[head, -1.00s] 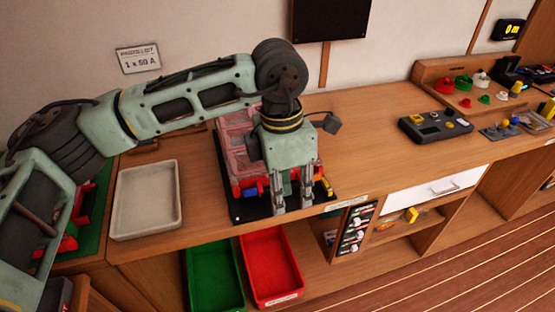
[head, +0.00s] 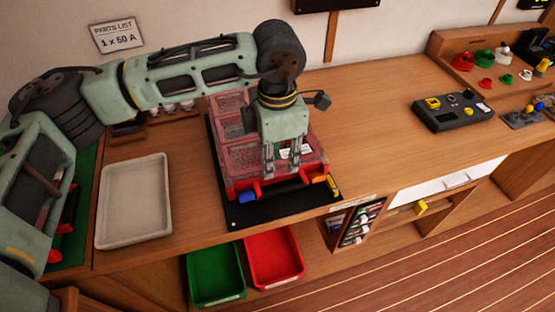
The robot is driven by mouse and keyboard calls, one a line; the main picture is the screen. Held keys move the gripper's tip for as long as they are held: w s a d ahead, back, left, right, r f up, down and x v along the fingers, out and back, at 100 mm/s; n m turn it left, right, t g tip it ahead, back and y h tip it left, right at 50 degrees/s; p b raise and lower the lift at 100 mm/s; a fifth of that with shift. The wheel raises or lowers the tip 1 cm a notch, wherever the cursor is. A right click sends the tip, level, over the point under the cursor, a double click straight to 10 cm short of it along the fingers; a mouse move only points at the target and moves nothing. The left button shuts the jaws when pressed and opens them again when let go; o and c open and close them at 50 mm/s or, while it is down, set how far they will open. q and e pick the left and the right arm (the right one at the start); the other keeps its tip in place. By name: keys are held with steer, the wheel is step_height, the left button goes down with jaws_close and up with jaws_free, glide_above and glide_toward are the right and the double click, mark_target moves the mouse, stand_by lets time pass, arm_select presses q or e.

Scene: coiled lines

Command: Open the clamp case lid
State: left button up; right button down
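The clamp case (head: 232,158) is a red case with a clear, pinkish lid, lying on a black mat (head: 240,212) on the wooden bench. The lid looks down, though my arm hides its back right part. Along the case's front are a dark bar, a blue piece (head: 247,196) at the left and orange and yellow pieces (head: 331,184) at the right. My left gripper (head: 281,170) points down over the front half of the case, its two fingers apart with nothing seen between them. Whether the fingertips touch the lid is unclear. My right gripper is out of view.
A pale empty tray (head: 135,240) lies left of the case. A green bin (head: 215,273) and a red bin (head: 273,257) are below the bench front. A dark meter-like device (head: 453,111) stands to the right. The bench between case and device is clear.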

mark_target(277, 171)
arm_select(q)
step_height(277, 171, down, 2)
steer(key=shift+w+f, duration=0.15)
steer(key=shift+f, duration=0.05)
steer(key=shift+w+f, duration=0.1)
steer(key=shift+f, duration=0.35)
steer(key=c, duration=0.5)
jaws_close()
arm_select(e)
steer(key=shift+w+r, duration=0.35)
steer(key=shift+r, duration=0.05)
